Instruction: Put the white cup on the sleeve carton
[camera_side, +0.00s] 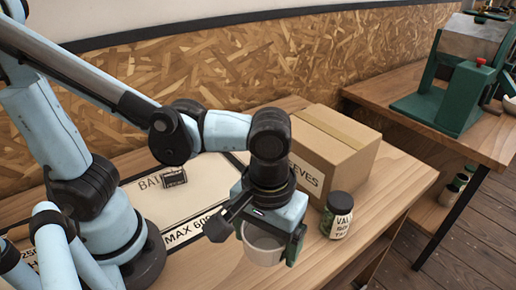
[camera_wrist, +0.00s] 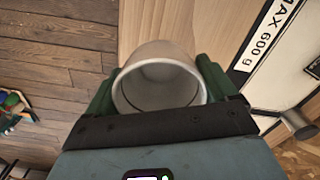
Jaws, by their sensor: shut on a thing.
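The white cup (camera_side: 262,246) is held between the green fingers of my gripper (camera_side: 268,240), in front of the carton in the side view. In the wrist view the cup (camera_wrist: 160,85) sits between the two fingers of my gripper (camera_wrist: 158,92), its open mouth facing the camera, and it looks empty. The sleeve carton (camera_side: 335,142) is a closed brown box with tape along its top, standing on the wooden table behind my gripper. My gripper hides part of its lettered front. The carton does not show in the wrist view.
A dark-lidded jar (camera_side: 339,215) stands on the table close to the right of my gripper. A pale board marked "MAX 600" (camera_side: 180,212) lies to the left. A green machine (camera_side: 455,80) stands on another table at right. The carton's top is clear.

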